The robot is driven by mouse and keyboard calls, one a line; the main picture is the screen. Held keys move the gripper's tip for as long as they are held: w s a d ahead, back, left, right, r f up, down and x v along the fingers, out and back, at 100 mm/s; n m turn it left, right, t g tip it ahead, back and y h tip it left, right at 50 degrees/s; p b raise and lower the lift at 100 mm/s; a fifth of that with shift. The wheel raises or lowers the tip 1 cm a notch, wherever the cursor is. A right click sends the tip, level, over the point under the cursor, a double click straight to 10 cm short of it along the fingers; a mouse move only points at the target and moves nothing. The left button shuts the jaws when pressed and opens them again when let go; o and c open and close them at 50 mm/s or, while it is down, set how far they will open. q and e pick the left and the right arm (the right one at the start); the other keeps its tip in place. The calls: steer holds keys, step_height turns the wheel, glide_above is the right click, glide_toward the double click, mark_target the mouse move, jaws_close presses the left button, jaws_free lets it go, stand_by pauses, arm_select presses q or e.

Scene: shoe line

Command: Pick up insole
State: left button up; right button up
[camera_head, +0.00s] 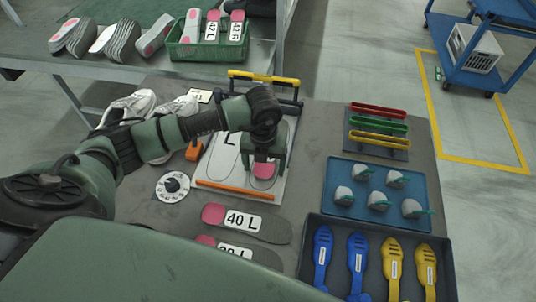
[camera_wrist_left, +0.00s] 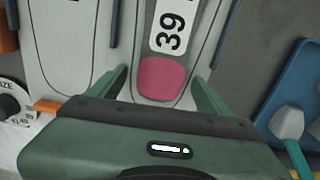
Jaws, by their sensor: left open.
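An insole with a pink heel and a white label reading 39 lies on the white outline board (camera_head: 222,178); its pink heel (camera_head: 264,171) shows in the head view under my left gripper (camera_head: 265,163). In the left wrist view the insole (camera_wrist_left: 163,78) lies between the two green fingers of the gripper (camera_wrist_left: 161,84), one on each side, with gaps visible. The gripper is open. Most of the insole is hidden by the gripper in the head view. A grey insole labelled 40 L (camera_head: 270,228) and a partly hidden insole (camera_head: 206,240) lie nearer. My right gripper is not in view.
A size dial (camera_head: 173,186) and white shoes (camera_head: 135,104) are left of the board. A blue tray (camera_head: 345,209) with several grey pieces and a dark tray (camera_head: 376,284) with blue and yellow tools stand right. A green crate (camera_head: 185,52) with insoles is behind.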

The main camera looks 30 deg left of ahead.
arm_select(q)
steer(key=c, duration=1.4)
steer(key=shift+r, duration=0.1)
steer(key=shift+c, duration=0.2)
